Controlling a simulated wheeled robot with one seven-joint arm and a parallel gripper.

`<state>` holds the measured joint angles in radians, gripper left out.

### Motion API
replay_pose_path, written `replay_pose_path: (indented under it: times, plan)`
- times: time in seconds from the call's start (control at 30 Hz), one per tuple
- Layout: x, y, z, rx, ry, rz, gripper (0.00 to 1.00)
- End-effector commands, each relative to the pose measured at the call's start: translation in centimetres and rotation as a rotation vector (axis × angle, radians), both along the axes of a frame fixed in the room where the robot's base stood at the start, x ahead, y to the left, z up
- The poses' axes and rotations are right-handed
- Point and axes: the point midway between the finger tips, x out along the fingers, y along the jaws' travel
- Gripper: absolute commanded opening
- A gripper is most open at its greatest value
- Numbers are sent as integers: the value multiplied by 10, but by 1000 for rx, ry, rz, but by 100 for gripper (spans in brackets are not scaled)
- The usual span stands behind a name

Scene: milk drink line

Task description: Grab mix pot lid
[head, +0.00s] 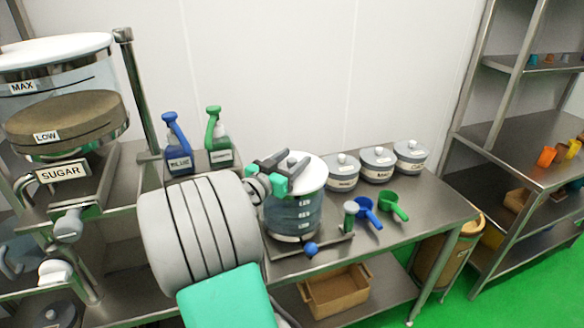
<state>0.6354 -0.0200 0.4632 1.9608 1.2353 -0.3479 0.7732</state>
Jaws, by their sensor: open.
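The mix pot (296,212) is a clear cylinder with level labels, standing on the steel table. Its white lid (315,172) sits on top, with a small grey knob (292,160). My gripper (291,163) is open over the left part of the lid. Its dark fingers reach toward the knob, one on each side as far as I can see. I cannot tell whether they touch it. My gripper and arm hide the lid's left edge and part of the pot's left side.
Three lidded grey pots (378,164) stand at the back right. A blue scoop (367,211) and a green scoop (393,205) lie in front of them. Two spray bottles (216,142) stand behind my arm. A sugar dispenser (65,120) is at the left.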

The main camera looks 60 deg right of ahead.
Motion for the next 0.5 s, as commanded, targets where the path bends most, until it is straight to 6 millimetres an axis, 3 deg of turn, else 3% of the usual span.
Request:
replay_pose_path:
  times: [0.17, 0.5]
  plan:
    - [0, 0, -1, 0, -1, 0, 51]
    - [0, 0, -1, 0, -1, 0, 24]
